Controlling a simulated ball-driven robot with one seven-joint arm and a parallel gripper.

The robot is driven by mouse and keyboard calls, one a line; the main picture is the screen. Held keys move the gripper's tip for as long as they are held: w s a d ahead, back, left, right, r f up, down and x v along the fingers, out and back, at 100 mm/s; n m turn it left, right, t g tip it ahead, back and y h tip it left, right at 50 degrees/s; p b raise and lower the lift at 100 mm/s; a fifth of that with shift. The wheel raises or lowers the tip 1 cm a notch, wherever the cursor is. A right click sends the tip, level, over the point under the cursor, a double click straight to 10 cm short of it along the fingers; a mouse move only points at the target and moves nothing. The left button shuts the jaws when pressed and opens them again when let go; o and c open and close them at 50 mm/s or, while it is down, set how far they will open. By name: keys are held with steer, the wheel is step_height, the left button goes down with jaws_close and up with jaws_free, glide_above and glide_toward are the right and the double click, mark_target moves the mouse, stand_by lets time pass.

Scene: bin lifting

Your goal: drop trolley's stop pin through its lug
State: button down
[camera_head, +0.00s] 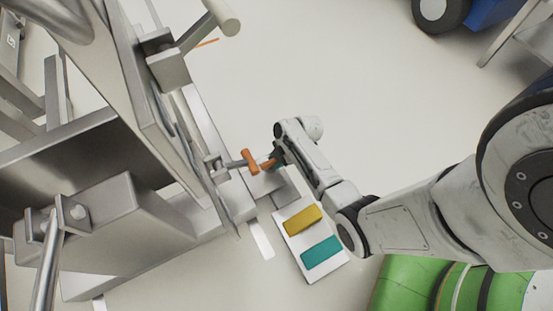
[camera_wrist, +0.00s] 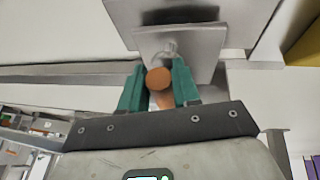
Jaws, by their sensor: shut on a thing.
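The stop pin (camera_head: 250,161) has an orange head and handle, and a grey rod seems to run left from it toward the trolley. My gripper (camera_head: 272,160) is shut on its orange handle. In the wrist view the round orange end (camera_wrist: 158,79) sits between the green fingers (camera_wrist: 159,82). A small grey lug-like bracket (camera_head: 215,168) stands on the trolley's (camera_head: 195,222) lower side, left of the pin. The rod's tip lies close to it in the head view. I cannot tell whether the rod is inside the lug's hole.
A white plate with a yellow block (camera_head: 302,219) and a teal block (camera_head: 321,252) lies on the floor below my gripper. The metal frame (camera_head: 160,120) fills the left side. Green cylinders (camera_head: 410,282) stand at lower right. Floor at upper centre is clear.

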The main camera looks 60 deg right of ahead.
steer(key=shift+f+b, duration=0.5)
steer(key=shift+f, duration=0.15)
steer(key=c, duration=0.7)
jaws_free()
steer(key=shift+c, duration=0.2)
steer(key=shift+r, duration=0.15)
steer(key=shift+r+p, duration=1.65)
steer(key=shift+p, duration=0.05)
steer(key=s+d+b, duration=0.4)
steer(key=s+d, duration=0.5)
steer(key=d, duration=0.4)
steer(key=shift+d, duration=0.15)
